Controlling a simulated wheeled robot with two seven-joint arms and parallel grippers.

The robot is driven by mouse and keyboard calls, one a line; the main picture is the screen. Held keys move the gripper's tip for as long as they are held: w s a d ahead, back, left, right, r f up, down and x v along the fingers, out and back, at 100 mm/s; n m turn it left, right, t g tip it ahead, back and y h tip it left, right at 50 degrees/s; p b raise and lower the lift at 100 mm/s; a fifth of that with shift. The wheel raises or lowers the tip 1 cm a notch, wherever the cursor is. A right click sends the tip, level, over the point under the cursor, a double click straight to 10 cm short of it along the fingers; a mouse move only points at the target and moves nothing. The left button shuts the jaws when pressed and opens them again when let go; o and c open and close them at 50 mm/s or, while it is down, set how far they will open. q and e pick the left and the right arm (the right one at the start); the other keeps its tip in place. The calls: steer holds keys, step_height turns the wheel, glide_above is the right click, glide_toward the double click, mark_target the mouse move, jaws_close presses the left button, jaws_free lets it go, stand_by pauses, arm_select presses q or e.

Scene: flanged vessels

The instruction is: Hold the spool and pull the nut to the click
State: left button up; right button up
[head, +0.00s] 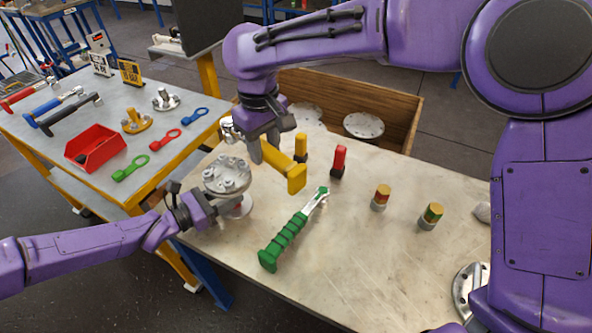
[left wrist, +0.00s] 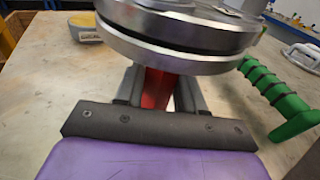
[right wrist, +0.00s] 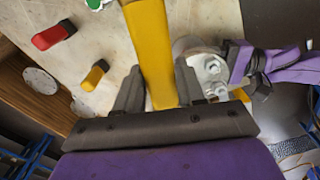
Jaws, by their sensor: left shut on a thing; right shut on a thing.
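The spool (head: 228,176) stands near the left edge of the pale table, with a round grey flange and several bolts and nuts on top. My left gripper (head: 238,207) is shut on it below the flange; the left wrist view shows a red part (left wrist: 158,90) between the fingers, under the flange rim (left wrist: 180,50). My right gripper (head: 264,150) is shut on the yellow handle of a wrench (head: 291,176), above the table beside the flange. In the right wrist view the handle (right wrist: 150,50) runs between the fingers. I cannot tell whether the wrench sits on a nut (right wrist: 213,67).
A green-handled wrench (head: 284,241) lies right of the spool. A yellow piece (head: 301,146), a red piece (head: 339,160) and two banded caps (head: 381,196) stand behind it. A wooden crate (head: 408,112) adjoins the far edge. The front middle is clear.

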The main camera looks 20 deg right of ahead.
steer(key=r+n, duration=0.2)
steer(key=r, duration=0.1)
steer(key=r+n, duration=0.1)
steer(key=shift+s+r, duration=0.15)
steer(key=shift+s, duration=0.2)
steer(key=shift+d+n, duration=0.15)
steer(key=shift+n, duration=0.15)
steer(key=shift+s+f, duration=0.1)
steer(key=shift+f, duration=2.2)
steer(key=shift+f, duration=0.15)
steer(key=shift+f, duration=1.1)
